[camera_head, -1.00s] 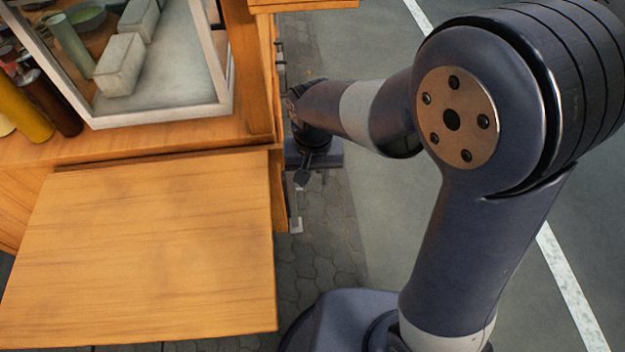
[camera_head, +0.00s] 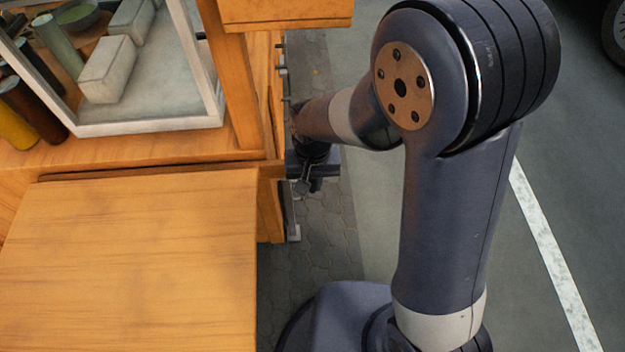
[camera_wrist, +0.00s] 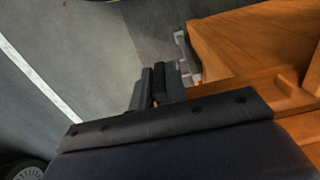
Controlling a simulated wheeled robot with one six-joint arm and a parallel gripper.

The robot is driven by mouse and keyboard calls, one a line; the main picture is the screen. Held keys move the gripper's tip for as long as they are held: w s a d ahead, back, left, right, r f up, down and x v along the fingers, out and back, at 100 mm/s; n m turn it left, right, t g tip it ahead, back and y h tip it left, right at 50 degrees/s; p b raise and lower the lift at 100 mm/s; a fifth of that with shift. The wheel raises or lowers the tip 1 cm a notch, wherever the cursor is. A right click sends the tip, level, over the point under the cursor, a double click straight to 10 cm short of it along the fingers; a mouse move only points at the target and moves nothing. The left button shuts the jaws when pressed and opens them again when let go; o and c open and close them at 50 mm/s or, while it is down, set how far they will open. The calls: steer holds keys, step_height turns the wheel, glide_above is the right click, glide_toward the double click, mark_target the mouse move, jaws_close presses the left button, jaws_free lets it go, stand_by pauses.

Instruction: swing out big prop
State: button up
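A grey metal prop (camera_head: 291,212) stands upright against the right side of the wooden stall, with its foot near the paving. It also shows in the wrist view as a light metal piece (camera_wrist: 186,52) beside the orange wood. My gripper (camera_head: 311,187) is low beside the stall's side, just right of the prop in the head view. In the wrist view its two dark fingers (camera_wrist: 153,86) lie close together with nothing visible between them, and the prop is apart from them, ahead and to the right. My arm hides part of the stall's side.
A wooden leaf (camera_head: 140,260) juts out at the front left of the stall. A glass-sided case (camera_head: 150,127) and bottles (camera_head: 35,105) stand on the counter (camera_head: 180,150).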

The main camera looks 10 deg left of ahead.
jaws_close()
